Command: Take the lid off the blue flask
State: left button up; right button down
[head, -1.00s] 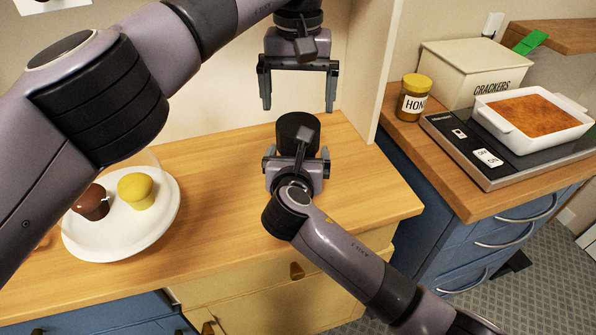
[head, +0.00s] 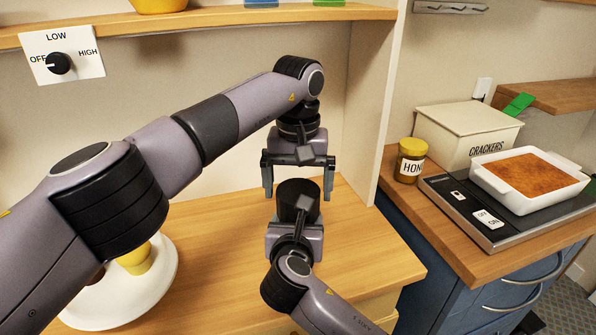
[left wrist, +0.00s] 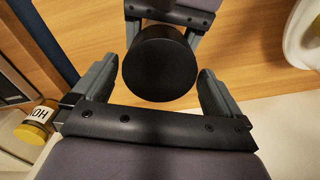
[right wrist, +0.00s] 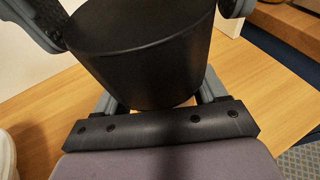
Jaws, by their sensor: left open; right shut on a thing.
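The flask's black lid (head: 298,197) stands upright above the counter in the head view. Its round top shows in the left wrist view (left wrist: 160,65) and its side in the right wrist view (right wrist: 145,50). No blue of the flask body shows; my right gripper and the lid hide it. My left gripper (head: 298,184) is open, pointing down over the lid, with one finger on each side of its top in the picture. I cannot tell whether they touch it. My right gripper (head: 294,238) is shut on the flask below, from the front.
A white plate (head: 150,300) with muffins sits at the left of the wooden counter (head: 365,235), partly behind my left arm. An upright panel (head: 385,90) bounds the counter at the right. Beyond it are a honey jar (head: 410,160), a crackers box (head: 460,135) and a baking dish (head: 540,200).

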pick_arm(q)
jog(key=shift+f, duration=1.7)
jog(key=c, duration=1)
jog(key=shift+o, duration=0.2)
jog(key=shift+n, duration=1.7)
jog(key=o, duration=1)
jog(key=shift+c, duration=0.2)
jog(key=shift+r, duration=0.1)
